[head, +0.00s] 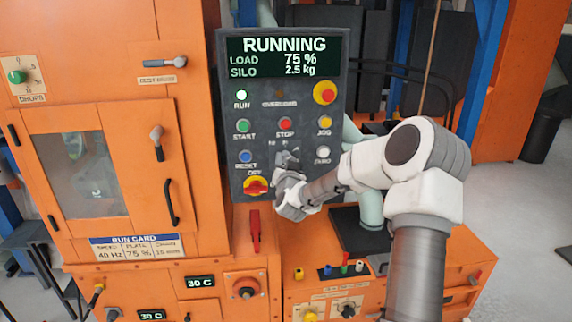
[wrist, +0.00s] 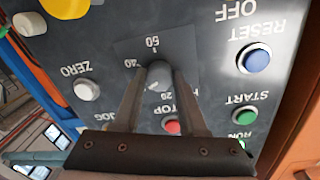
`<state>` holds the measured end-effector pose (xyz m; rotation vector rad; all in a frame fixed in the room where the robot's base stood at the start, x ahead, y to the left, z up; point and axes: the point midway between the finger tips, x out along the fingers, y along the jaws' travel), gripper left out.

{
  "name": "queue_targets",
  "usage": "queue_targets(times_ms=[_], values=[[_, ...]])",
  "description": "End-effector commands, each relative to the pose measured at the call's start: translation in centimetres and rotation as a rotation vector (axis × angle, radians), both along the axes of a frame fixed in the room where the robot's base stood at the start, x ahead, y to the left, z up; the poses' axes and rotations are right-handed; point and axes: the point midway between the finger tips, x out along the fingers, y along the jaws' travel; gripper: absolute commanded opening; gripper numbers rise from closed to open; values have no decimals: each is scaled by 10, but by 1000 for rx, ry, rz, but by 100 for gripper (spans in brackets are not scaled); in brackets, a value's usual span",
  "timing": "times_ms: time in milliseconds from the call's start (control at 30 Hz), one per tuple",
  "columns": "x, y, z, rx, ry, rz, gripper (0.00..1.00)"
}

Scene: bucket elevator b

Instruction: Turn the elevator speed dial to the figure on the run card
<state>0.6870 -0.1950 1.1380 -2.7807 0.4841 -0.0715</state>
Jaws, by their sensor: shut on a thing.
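My gripper (head: 287,160) reaches the grey control panel (head: 331,98) from the lower right in the head view and hides the speed dial there. In the wrist view the panel is upside down, and my gripper's fingers (wrist: 159,78) are shut on the grey knob of the speed dial (wrist: 159,70). The run card (head: 137,246), on the orange machine front, reads 40 Hz, 75 % and a third figure, apparently 15 mm.
The display (head: 284,58) reads RUNNING, LOAD 75 %, SILO 2.5 kg. Near the dial are the white ZERO button (wrist: 87,89), blue RESET button (wrist: 254,58) and red STOP button (wrist: 171,125). A red-and-yellow OFF switch (head: 256,187) sits left of my gripper.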

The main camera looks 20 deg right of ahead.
Motion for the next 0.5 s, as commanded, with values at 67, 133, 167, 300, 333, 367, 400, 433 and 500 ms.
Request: queue_targets(times_ms=[67,133,167,300,333,367,400,433,500], values=[[0,1,-4,34,-15,1,0],[0,0,-4,78,-29,-1,0],[0,1,-5,99,-34,0,0],[0,0,-4,215,-69,-2,0],[0,0,-4,243,-76,-1,0],[0,0,-3,270,-85,0,0],[0,0,-4,306,-94,0,0],[0,0,-4,334,-102,0,0],[0,0,-4,399,-120,0,0]])
